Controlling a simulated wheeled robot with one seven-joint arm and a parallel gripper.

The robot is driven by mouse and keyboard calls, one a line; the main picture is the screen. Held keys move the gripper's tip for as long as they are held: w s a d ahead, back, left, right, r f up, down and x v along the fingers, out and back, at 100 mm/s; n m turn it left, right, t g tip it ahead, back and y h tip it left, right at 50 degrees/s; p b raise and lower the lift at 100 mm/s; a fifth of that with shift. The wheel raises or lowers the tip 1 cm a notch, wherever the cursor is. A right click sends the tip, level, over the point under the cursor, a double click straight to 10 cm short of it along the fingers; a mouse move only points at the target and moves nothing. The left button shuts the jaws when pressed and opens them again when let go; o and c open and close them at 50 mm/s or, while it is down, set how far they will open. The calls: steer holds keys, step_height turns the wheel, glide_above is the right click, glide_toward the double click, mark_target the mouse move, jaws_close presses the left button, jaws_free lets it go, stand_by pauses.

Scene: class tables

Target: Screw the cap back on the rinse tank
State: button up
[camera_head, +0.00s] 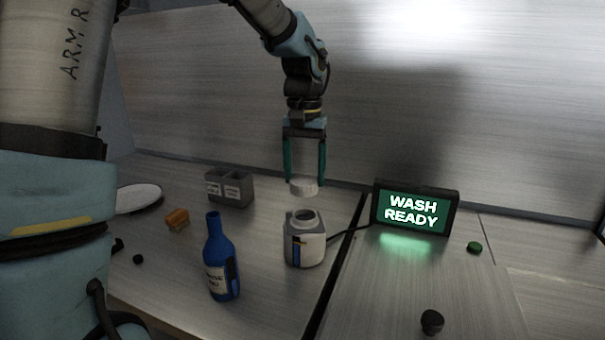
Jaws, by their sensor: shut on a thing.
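My gripper (304,182) points straight down with its two teal fingers shut on a white round cap (303,188). The cap is held level, a little above the rinse tank (305,250) and roughly over its opening. The tank is a small white and grey container with a dark front panel, upright on the table. Its round neck (303,218) is open and uncovered. A visible gap separates cap and neck. How exactly the two line up in depth I cannot tell.
A blue bottle (219,262) stands left of the tank. A grey divided box (230,188), an orange-brown block (177,220) and a white plate (138,198) lie farther left. Dark knob (432,321), green button (474,247).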

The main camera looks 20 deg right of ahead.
mark_target(305, 179)
steer(key=shift+d, duration=0.1)
stand_by(0.3)
steer(key=shift+f+b, duration=1.25)
steer(key=shift+f, duration=1.4)
steer(key=shift+f, duration=0.8)
stand_by(0.8)
steer(key=shift+r+m+p, duration=0.15)
steer(key=shift+m+p, duration=0.2)
steer(key=shift+m, duration=0.35)
steer(key=shift+m+p, duration=0.9)
steer(key=shift+m, duration=0.8)
steer(key=shift+s, duration=0.1)
